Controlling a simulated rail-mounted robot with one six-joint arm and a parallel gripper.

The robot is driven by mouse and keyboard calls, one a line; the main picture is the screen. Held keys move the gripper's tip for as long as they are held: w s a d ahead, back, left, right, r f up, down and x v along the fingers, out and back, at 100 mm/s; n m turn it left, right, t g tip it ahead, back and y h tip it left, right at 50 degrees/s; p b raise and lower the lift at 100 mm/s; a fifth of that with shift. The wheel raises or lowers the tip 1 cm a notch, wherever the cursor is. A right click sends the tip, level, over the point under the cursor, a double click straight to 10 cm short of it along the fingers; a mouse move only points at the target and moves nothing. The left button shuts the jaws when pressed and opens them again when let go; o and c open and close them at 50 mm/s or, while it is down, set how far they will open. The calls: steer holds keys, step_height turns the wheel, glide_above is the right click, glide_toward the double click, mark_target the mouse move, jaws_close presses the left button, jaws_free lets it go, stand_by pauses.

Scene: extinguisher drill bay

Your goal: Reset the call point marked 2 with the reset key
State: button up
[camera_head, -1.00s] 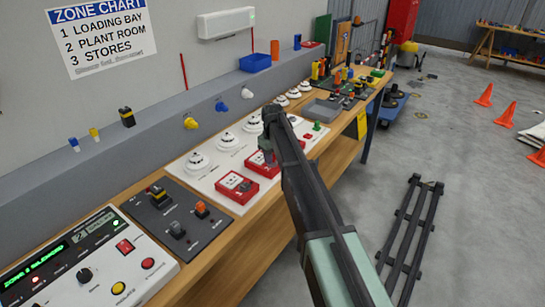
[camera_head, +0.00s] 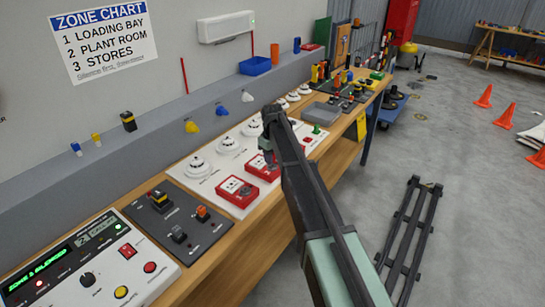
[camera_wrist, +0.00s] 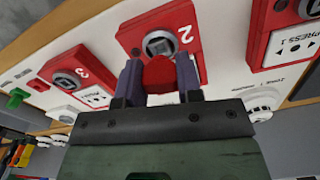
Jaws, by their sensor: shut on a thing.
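The call point marked 2 (camera_wrist: 186,22) is a red box with a grey square fitting on its face, in the wrist view just beyond my fingers. It also shows in the head view (camera_head: 258,167), partly behind my arm. My gripper (camera_wrist: 160,82) is shut on a small red piece (camera_wrist: 160,72), which looks like the head of the reset key. The gripper is over the near edge of call point 2. The key's far end is hidden, so I cannot tell whether it touches the call point. In the head view my gripper (camera_head: 268,158) is small and dark.
Call point 3 (camera_wrist: 78,68) and call point 1 (camera_wrist: 284,35) flank call point 2 on the white board. White detectors (camera_head: 200,166) stand behind them. A grey switch plate (camera_head: 180,222) and a control panel (camera_head: 88,255) lie nearer on the bench.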

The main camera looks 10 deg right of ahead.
steer(key=shift+r+p, duration=1.45)
steer(key=shift+r, duration=0.15)
